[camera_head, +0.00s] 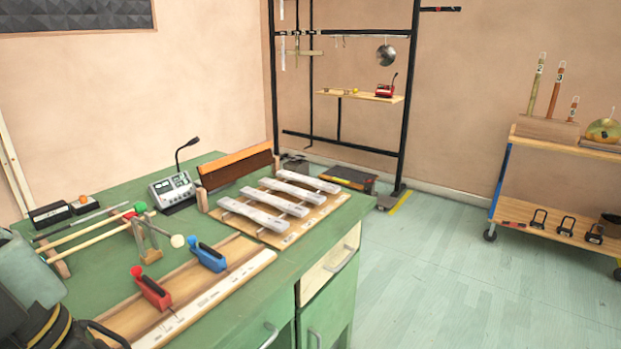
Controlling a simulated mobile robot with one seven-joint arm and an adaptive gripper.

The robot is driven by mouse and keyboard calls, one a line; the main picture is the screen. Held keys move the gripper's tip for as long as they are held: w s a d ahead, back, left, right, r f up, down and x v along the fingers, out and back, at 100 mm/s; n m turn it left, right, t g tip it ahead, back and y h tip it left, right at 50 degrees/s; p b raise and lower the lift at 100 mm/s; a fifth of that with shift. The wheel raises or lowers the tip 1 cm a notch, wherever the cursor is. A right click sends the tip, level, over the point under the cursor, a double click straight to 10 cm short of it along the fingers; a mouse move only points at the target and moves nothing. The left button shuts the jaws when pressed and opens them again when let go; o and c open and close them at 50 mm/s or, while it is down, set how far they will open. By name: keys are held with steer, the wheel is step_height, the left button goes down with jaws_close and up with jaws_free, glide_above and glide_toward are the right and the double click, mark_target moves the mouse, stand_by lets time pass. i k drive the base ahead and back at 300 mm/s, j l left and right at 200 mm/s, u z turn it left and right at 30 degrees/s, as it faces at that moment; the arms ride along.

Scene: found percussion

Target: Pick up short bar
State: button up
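Several pale metal bars lie side by side across rails on a wooden board (290,238) on the green workbench. The farthest one (307,181) looks the shortest, which fits the short bar, though distance makes the lengths hard to compare. The nearest bar (253,215) looks the longest. All the bars rest flat, and nothing touches them from above. My gripper is not recognisable in the view.
A microphone console (172,190) and a brown wooden block (237,167) stand behind the bars. A wooden tray (215,290) with red (151,288) and blue (208,257) tools lies in front. Mallets lie left. A wheeled cart (555,228) stands right; the floor between is clear.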

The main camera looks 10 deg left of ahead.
mark_target(321, 185)
steer(key=i+l+u, duration=0.1)
steer(key=i+l, duration=0.15)
steer(key=i+l+u, duration=0.1)
steer(key=l, duration=0.35)
steer(key=i+l+u, duration=0.1)
steer(key=i+l, duration=0.4)
steer(key=i, duration=0.25)
steer(key=i+l+u, duration=0.15)
steer(key=i, duration=0.25)
